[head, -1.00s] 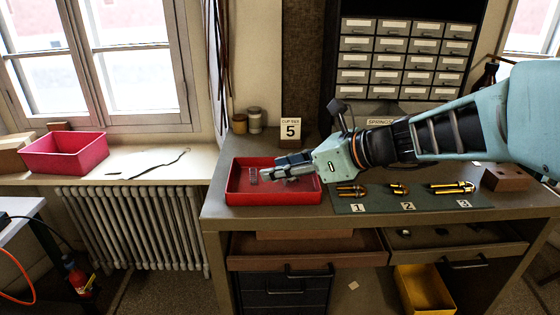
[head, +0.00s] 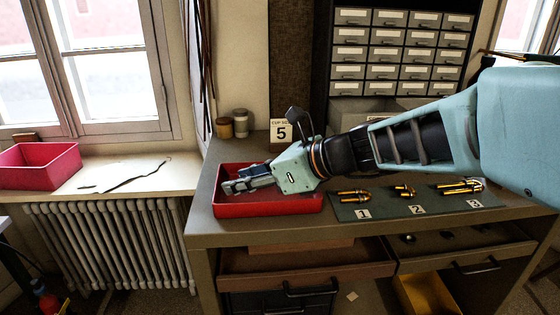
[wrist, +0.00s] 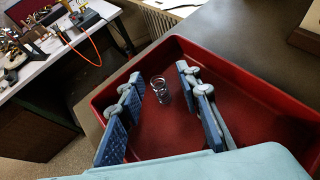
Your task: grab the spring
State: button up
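A small silvery coil spring (wrist: 160,90) stands on the floor of the red tray (wrist: 247,82) in the wrist view. My gripper (wrist: 160,98) is open, with one blue-padded finger on each side of the spring in that view. A gap shows between the spring and each finger. In the head view my gripper (head: 246,181) reaches leftward low over the red tray (head: 270,209) on the bench. I cannot pick out the spring from the fingers there. How far the fingers are above the tray floor cannot be told.
Several brass parts lie on a green mat (head: 384,212) right of the tray. A number 5 card (head: 281,132) and two jars (head: 240,124) stand behind. A pink bin (head: 38,168) sits on the windowsill. Small drawers (head: 400,50) stand at the back.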

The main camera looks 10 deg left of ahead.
jog(key=shift+c, duration=0.3)
jog(key=c, duration=0.8)
jog(key=shift+o, duration=0.2)
jog(key=shift+r, duration=0.1)
